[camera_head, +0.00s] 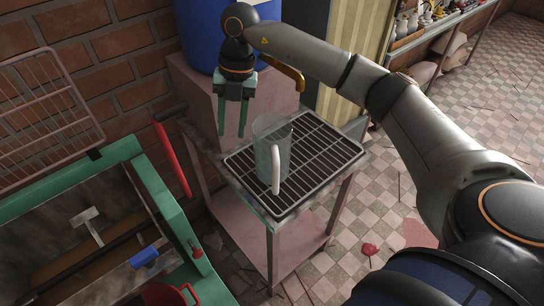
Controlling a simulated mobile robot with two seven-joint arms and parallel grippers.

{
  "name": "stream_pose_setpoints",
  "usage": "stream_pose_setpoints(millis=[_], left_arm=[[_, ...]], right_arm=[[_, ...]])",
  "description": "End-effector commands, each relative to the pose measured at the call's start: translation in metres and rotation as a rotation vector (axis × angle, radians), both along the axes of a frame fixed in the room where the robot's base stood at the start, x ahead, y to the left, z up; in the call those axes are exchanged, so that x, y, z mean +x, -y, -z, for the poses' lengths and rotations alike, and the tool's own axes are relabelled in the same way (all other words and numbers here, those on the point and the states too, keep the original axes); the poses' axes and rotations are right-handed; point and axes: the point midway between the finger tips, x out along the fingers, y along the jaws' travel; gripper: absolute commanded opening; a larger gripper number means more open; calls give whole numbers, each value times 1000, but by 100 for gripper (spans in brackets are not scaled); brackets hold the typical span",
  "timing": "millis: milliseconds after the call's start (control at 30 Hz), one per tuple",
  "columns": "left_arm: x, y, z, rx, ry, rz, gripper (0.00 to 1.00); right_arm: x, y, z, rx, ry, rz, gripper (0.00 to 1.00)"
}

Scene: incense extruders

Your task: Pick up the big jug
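The big jug (264,145) is a clear, greyish see-through vessel with a pale handle (276,170) on the side facing me. It stands upright on the dark slatted rack on top of a small metal stand (330,165). My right gripper (233,134) comes in from the right on its arm and hangs with two green fingers pointing down, left of the jug and behind it. The fingers are apart with nothing between them, and they look clear of the jug. My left gripper is not in view.
A green-framed machine (172,205) with a red lever (172,160) fills the lower left. A blue barrel (200,30) stands on a pinkish block (190,85) behind the stand, near a brick wall. A shelf with small items (425,20) is at upper right. Tiled floor is open at right.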

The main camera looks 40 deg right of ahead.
Motion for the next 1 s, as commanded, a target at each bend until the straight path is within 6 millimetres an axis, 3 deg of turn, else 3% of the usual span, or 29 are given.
stream_pose_setpoints(millis=[33,100,233,600,833,1000], left_arm=[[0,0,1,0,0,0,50],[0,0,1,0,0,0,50],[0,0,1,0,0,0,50],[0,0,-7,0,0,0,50],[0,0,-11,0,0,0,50],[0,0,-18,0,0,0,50]], right_arm=[[5,22,-12,-76,9,50,38],[7,42,-23,-150,14,102,38],[7,61,-29,-216,12,152,38],[7,61,30,-220,10,153,38],[8,61,47,-219,12,153,38],[9,60,73,-218,10,152,38]])
